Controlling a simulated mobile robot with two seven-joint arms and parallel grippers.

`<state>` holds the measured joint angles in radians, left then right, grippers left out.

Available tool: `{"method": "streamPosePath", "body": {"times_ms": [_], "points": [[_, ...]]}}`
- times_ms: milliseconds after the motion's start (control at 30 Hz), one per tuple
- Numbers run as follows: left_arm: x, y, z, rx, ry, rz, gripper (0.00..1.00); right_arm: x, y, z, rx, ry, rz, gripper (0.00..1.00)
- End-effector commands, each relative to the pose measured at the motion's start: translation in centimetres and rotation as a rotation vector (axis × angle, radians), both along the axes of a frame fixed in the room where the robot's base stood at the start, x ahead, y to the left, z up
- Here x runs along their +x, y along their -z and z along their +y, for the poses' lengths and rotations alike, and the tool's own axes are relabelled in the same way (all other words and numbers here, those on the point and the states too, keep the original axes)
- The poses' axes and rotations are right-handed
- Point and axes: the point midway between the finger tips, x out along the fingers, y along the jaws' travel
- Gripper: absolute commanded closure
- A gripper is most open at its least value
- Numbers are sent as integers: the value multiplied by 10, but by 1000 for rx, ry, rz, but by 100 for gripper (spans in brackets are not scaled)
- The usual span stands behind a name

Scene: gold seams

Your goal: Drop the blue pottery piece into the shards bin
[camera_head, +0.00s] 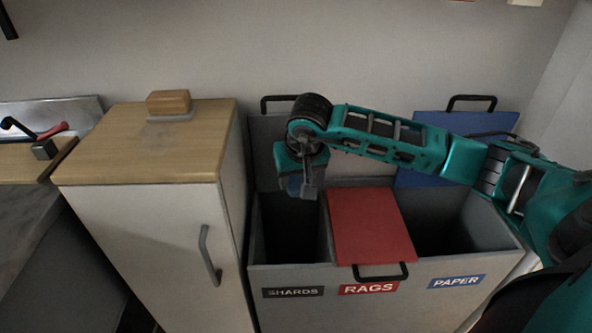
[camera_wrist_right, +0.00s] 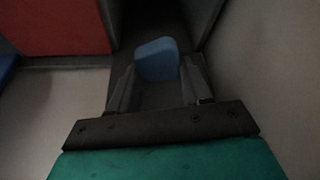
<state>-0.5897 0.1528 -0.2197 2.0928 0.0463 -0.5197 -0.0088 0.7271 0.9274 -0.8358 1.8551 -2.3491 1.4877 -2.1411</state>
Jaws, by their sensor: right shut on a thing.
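The blue pottery piece (camera_wrist_right: 157,60) is between the fingers of my right gripper (camera_wrist_right: 158,84) in the right wrist view. In the head view my right gripper (camera_head: 303,188) points down over the open shards bin (camera_head: 257,236), and only a little of the blue piece (camera_head: 293,184) shows there. My right gripper is shut on the piece. The shards bin is the left compartment, with a dark label reading SHARDS, and its inside is dark. My left gripper is not in view.
The rags compartment in the middle has its red lid (camera_head: 370,228) down. The paper compartment (camera_head: 440,225) on the right is open, its blue lid (camera_head: 465,124) raised behind. A cabinet (camera_head: 130,150) with a wooden top and a brush (camera_head: 169,103) stands left of the bins.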

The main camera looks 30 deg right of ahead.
Motion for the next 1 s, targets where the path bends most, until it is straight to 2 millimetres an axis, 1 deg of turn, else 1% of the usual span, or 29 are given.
{"method": "streamPosePath", "body": {"times_ms": [33, 133, 433, 467, 500, 700, 767, 1000], "points": [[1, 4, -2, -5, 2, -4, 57, 0, 10, 0, 1, 0, 0, 83], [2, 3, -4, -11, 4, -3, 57, 0, 16, 0, 1, 1, -1, 83], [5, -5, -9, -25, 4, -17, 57, 0, 17, 0, 1, 1, -1, 83], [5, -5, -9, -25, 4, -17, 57, 0, 17, 0, 1, 1, -1, 50], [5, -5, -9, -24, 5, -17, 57, 0, 17, 0, 1, 1, -1, 46], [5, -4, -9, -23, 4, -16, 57, 0, 17, 0, 0, 1, -1, 27], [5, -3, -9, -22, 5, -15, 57, 0, 17, 0, 0, 1, -1, 22], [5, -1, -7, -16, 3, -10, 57, 0, 16, 0, 0, 1, -1, 22]]}}
